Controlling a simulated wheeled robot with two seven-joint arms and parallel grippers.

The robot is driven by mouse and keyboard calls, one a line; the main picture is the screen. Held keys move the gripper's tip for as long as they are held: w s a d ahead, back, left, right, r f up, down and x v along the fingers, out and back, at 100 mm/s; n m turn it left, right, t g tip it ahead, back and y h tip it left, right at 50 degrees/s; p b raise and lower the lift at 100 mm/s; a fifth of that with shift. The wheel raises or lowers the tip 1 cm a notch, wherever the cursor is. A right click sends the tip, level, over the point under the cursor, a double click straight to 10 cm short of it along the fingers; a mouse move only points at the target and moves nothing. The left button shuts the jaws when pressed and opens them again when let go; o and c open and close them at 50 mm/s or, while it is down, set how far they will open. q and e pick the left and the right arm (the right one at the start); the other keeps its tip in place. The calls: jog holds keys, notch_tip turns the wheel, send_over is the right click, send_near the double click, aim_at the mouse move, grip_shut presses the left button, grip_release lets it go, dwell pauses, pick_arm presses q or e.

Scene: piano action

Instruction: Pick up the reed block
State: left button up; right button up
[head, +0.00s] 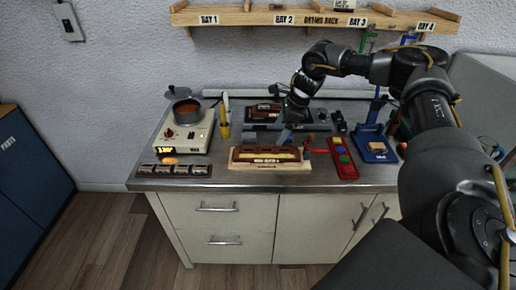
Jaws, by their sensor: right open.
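I cannot tell for certain which item is the reed block. A long brown block (240,154) with a yellow strip lies on a pale labelled wooden base (268,166) at the front middle of the bench. A smaller dark-brown piece (265,108) is in a dark grey tray (258,126) behind it. My right gripper (286,136) reaches down between the two, just behind the right part of the long block. It is open, small and dark; whether it touches anything is unclear. My left gripper is not in view.
A pot (187,110) sits on a white heater unit (184,136) at left, with a row of small jars (174,169) in front. A red tray (343,158) with coloured buttons and a blue stand (376,150) are at right. A labelled rack (310,19) hangs above.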

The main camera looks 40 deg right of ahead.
aim_at(267, 152)
jog(key=f, duration=0.1)
jog(key=a+f, duration=0.1)
jog(key=shift+a+f+p, duration=0.15)
jog(key=shift+f+p, duration=0.2)
jog(key=shift+p, duration=0.05)
jog(key=shift+w+a+f, duration=0.15)
jog(key=shift+w+f, duration=0.15)
jog(key=shift+f, duration=0.2)
jog(key=shift+w+a+f, duration=0.15)
jog(key=shift+w+f, duration=0.1)
jog(key=shift+f, duration=0.4)
jog(key=shift+s+f+p, duration=0.1)
jog(key=shift+p, duration=0.2)
jog(key=x, duration=0.2)
jog(key=p+x, duration=0.1)
jog(key=x, duration=0.2)
jog(key=shift+w+d+p, duration=0.1)
jog(key=shift+w+p, duration=0.15)
jog(key=shift+p, duration=0.05)
jog(key=c, duration=1.2)
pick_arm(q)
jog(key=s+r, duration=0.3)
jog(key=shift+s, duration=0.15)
pick_arm(e)
jog(key=shift+c, duration=0.2)
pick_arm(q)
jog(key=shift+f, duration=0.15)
